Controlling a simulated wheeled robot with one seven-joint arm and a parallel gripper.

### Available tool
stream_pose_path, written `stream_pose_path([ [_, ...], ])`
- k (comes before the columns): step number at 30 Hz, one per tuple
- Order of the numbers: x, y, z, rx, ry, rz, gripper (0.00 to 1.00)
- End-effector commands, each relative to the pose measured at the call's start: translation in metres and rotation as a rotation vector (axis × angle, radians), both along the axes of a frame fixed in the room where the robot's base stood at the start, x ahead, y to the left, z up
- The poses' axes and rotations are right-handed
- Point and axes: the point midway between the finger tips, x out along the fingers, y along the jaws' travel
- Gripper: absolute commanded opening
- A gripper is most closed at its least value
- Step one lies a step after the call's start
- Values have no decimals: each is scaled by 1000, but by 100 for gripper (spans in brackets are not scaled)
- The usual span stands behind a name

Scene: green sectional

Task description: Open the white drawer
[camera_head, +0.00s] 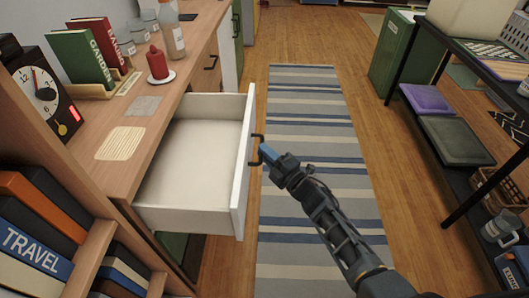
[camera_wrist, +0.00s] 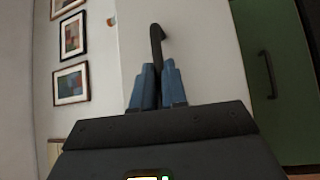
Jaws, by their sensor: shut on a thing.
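The white drawer (camera_head: 190,213) is pulled well out from the wooden desk (camera_head: 112,178), and its inside looks empty. Its dark handle (camera_head: 254,150) is on the outer face of the front panel. My gripper (camera_head: 264,155) is at that handle from the right, with its blue fingers shut on it. In the wrist view my gripper (camera_wrist: 158,85) has its two fingers close together around the dark handle (camera_wrist: 157,42) against the pale drawer front (camera_wrist: 200,50). The exact contact between the fingertips is partly hidden.
A striped rug (camera_head: 305,110) lies on open floor right of the drawer. A black shelf rack (camera_head: 462,185) and a green cabinet (camera_head: 393,55) stand at the right.

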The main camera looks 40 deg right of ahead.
Motion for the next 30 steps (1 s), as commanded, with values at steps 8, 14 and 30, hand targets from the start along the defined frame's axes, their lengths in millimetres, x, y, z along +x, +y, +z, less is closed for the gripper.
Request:
stream_pose_path([
  [8, 0, 1, 0, 0, 0, 1, 36],
  [14, 1, 0, 0, 0, 0, 1, 38],
  [30, -64, 1, -9, 0, 1, 1, 38],
])
